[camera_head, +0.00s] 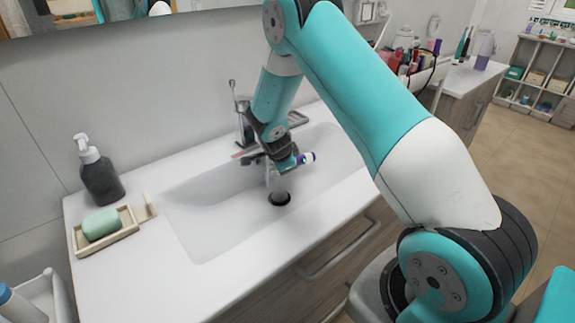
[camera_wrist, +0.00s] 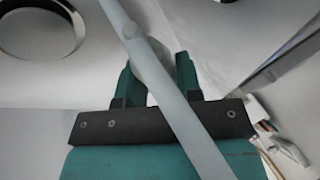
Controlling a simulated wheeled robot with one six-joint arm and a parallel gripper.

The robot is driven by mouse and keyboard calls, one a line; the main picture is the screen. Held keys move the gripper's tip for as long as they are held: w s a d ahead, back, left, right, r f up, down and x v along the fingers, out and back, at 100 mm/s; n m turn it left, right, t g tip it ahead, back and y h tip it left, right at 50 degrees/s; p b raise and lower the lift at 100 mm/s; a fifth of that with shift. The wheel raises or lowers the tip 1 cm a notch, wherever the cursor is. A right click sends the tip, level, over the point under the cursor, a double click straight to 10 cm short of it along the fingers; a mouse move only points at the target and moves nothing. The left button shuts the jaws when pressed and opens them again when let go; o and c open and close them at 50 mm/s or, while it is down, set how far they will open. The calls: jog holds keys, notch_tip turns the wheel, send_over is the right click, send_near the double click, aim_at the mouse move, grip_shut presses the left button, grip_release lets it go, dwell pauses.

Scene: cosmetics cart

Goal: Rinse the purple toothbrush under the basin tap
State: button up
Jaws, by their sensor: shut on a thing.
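The purple toothbrush (camera_head: 306,158) shows in the head view as a short purple and white piece sticking out to the right of my gripper (camera_head: 277,163). My gripper is shut on it, low over the basin (camera_head: 200,222), and hides its middle. The chrome tap (camera_head: 239,108) stands at the basin's back edge; my arm covers its spout. A faint pale streak, possibly water, hangs below the gripper near the drain (camera_head: 280,199). In the wrist view a pale strip (camera_wrist: 165,85) crosses diagonally before my gripper (camera_wrist: 158,75); I cannot tell whether it is water. A pale rounded piece lies between the fingers.
A dark soap dispenser (camera_head: 101,175) and a soap dish (camera_head: 118,240) with green soap (camera_head: 101,224) stand left of the basin. A grey tray (camera_head: 297,118) lies behind it. A cart with cosmetics (camera_head: 412,62) is at the back right. The front counter is clear.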

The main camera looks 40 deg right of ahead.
jog(key=shift+d, duration=0.1)
dwell(0.4)
jog(key=shift+s+d, duration=0.2)
jog(key=shift+d, duration=0.25)
jog(key=shift+a, duration=0.15)
jog(key=shift+w+a+b, duration=0.2)
jog(key=shift+a+b, duration=0.2)
jog(key=shift+b, duration=0.05)
jog(key=shift+d, duration=0.1)
jog(key=shift+s+d, duration=0.2)
jog(key=shift+d, duration=0.25)
